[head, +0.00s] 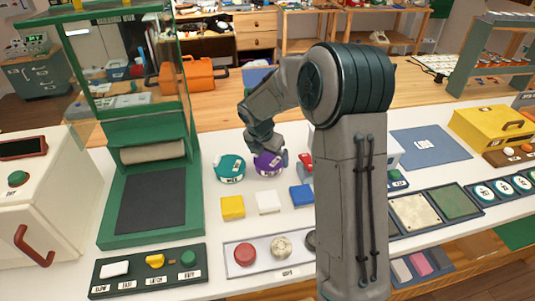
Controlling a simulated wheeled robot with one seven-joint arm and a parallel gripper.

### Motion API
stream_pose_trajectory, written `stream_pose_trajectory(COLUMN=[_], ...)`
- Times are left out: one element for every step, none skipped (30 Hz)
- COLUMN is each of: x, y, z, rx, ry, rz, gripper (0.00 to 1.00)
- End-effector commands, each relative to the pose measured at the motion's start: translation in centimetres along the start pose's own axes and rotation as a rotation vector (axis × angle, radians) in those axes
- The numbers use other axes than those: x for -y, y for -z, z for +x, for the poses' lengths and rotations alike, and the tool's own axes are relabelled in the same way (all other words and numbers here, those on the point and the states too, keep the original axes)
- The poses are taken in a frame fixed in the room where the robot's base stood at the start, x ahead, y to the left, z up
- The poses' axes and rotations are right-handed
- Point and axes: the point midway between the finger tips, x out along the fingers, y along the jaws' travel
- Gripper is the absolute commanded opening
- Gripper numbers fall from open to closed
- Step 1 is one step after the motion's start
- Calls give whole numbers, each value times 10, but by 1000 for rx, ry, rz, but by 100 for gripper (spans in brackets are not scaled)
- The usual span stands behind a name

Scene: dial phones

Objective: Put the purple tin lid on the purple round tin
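A purple round tin (265,170) stands on the white counter, right of a teal round tin (230,169). My gripper (273,152) is directly over the purple tin, at its top. Its fingertips are small and dark against the purple, so I cannot tell whether they are shut on anything. I cannot tell the purple tin lid apart from the tin; whether it is on the tin or between the fingers is unclear. My gripper hides part of the purple top, and my arm hides the counter to the right.
Yellow (232,207), white (267,202) and blue (301,195) blocks lie in front of the tins. A tray (262,268) holds red and beige round pieces. A green frame with a dark pad (153,200) stands left. A blue mat (430,147) lies right.

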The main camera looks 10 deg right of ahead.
Motion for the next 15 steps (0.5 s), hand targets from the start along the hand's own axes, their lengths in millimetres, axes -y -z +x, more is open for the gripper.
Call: stream_pose_trajectory(x=[0, 0, 0, 0, 0, 0, 0, 0, 0, 0, 0, 0, 0, 0, 0], y=[0, 0, 0, 0, 0, 0, -1, -1, -1, -2, -2, -2, -2, -2, -2], z=[0, 0, 0, 0, 0, -1, -2, -3, -6, -9, -13, -19, -25, -31, -39], rx=[0, 0, 0, 0, 0, 0, 0, 1, 1, 2, 2, 2, 3, 3, 3], ry=[0, 0, 0, 0, 0, 0, 0, 0, -1, -2, -1, -1, -2, -3, -2], rz=[0, 0, 0, 0, 0, 0, 0, 1, 1, 1, 1, 2, 3, 3, 1], gripper=[100, 100, 100, 100, 100, 100, 100, 100, 100, 100, 100, 100, 100, 100, 100])
